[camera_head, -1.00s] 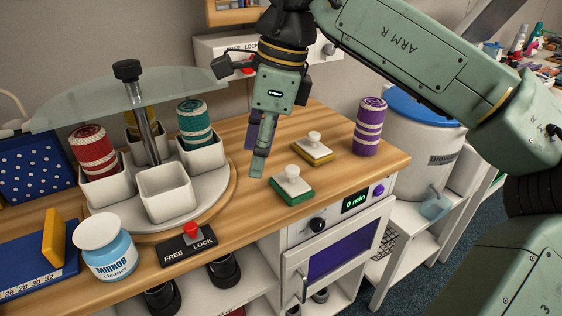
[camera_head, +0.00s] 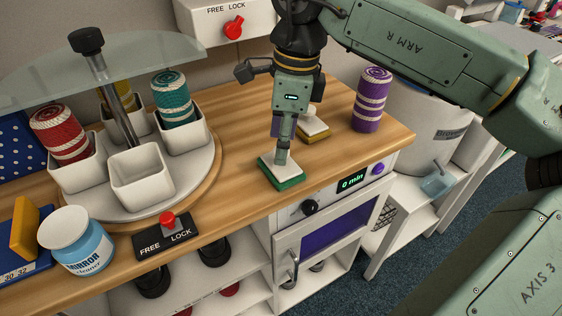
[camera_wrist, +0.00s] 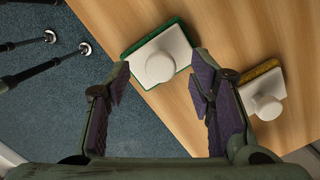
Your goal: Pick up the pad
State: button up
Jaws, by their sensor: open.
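A pad with a green base, white top and round white knob (camera_wrist: 160,67) lies flat on the wooden counter. In the head view the green pad (camera_head: 290,182) has its knob hidden behind my gripper (camera_head: 283,156). My gripper points down over it, and contact cannot be told. In the wrist view my gripper (camera_wrist: 160,82) is open and empty, and the knob shows just beyond the gap between its fingers. A second pad with a yellow base (camera_head: 314,131) lies behind it; in the wrist view this yellow pad (camera_wrist: 265,92) is right of the fingers.
A purple striped roll (camera_head: 371,98) stands at the counter's right end. A round carousel (camera_head: 200,190) with white cups and colored rolls is at left. A FREE/LOCK switch (camera_head: 166,236) and a mirror cleaner jar (camera_head: 76,243) are near the front edge. An oven (camera_head: 330,232) is below.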

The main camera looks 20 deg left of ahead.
jog(key=shift+a+f, duration=0.15)
jog(key=shift+f, duration=1.35)
jog(key=shift+c, duration=0.4)
grip_shut()
